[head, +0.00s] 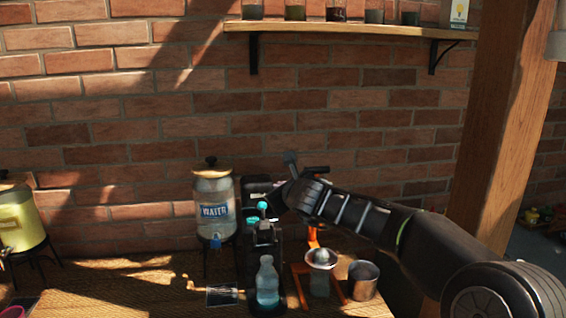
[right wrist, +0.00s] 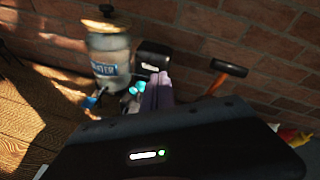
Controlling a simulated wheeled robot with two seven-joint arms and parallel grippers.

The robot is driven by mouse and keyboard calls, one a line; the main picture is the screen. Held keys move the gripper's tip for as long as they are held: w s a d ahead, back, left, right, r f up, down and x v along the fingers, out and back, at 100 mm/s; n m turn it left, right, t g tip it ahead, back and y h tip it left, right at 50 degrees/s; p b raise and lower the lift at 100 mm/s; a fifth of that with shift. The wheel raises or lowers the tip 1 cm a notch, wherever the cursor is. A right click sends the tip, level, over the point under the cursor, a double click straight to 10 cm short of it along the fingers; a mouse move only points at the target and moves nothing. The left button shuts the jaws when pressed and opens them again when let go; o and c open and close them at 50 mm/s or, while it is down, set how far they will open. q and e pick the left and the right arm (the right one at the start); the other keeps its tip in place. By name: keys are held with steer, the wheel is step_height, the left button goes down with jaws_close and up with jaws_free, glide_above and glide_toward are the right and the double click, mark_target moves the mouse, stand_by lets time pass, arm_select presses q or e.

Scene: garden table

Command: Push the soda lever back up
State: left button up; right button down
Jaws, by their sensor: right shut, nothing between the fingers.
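The black soda machine (head: 246,262) stands on the table against the brick wall, with a clear blue bottle (head: 267,285) upright at its front. Teal parts (head: 262,206) show near its top; they also show in the right wrist view (right wrist: 135,88). I cannot clearly make out the lever or its angle. My right arm reaches in from the right, and my right gripper (head: 274,207) is shut and empty close to the teal parts. Its fingers (right wrist: 155,92) point at the machine in the right wrist view. Whether they touch it, I cannot tell. My left gripper is out of view.
A water dispenser (head: 214,190) stands just left of the machine, a yellow drink dispenser (head: 20,225) at far left. A shelf (head: 350,31) hangs above.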

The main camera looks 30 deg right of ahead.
steer(key=r, duration=0.2)
steer(key=s+r, duration=0.1)
steer(key=r, duration=0.1)
steer(key=shift+d+r, duration=0.1)
steer(key=shift+d, duration=0.05)
stand_by(0.5)
